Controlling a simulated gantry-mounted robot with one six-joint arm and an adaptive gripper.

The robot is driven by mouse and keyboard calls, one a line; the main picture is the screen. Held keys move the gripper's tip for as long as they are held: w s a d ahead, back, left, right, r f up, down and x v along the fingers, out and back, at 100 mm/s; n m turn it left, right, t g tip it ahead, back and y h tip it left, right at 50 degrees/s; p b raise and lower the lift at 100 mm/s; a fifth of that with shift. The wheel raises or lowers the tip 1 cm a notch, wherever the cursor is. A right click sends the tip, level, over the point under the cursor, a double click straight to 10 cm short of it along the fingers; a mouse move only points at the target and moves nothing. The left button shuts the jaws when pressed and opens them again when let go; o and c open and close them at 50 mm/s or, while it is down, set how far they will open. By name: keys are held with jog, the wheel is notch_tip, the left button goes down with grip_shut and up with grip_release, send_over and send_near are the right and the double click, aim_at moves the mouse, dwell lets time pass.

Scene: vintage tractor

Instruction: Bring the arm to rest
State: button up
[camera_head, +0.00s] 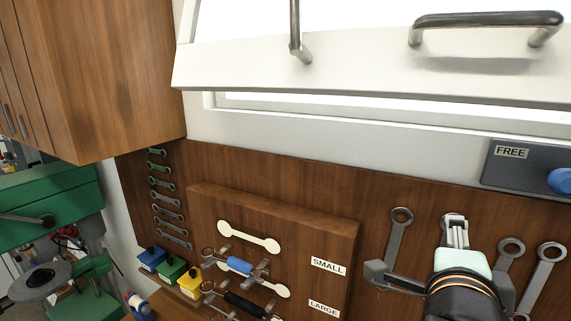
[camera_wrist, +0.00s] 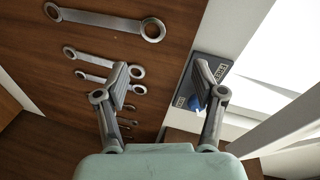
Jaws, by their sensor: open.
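My gripper (camera_head: 418,248) is at the lower right of the head view, in front of the wooden wall panel (camera_head: 330,200). In the wrist view my gripper (camera_wrist: 161,82) has its two fingers spread wide apart. Nothing is held between the fingers. Bare wood and part of the white wall show through the gap.
Several wrenches (camera_head: 398,238) hang around my gripper. A dark panel labelled FREE (camera_head: 492,176) with a blue knob (camera_head: 560,181) is at right. A wooden cabinet (camera_head: 100,75) juts out upper left.

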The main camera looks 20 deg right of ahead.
jog(key=w+a+f+n+t+y, duration=0.2)
jog(key=w+a+f+n+y, duration=0.15)
jog(key=a+f+n, duration=0.7)
jog(key=s+a+f+n+y, duration=0.3)
jog(key=a+f+n, duration=0.4)
jog(key=a, duration=0.4)
jog(key=s+a+f+n+y, duration=0.4)
jog(key=a+f+n, duration=0.3)
jog(key=a, duration=0.4)
jog(key=shift+s+a+f+n+y, duration=0.2)
jog(key=shift+a+f+n+y, duration=0.15)
jog(key=shift+y, duration=0.4)
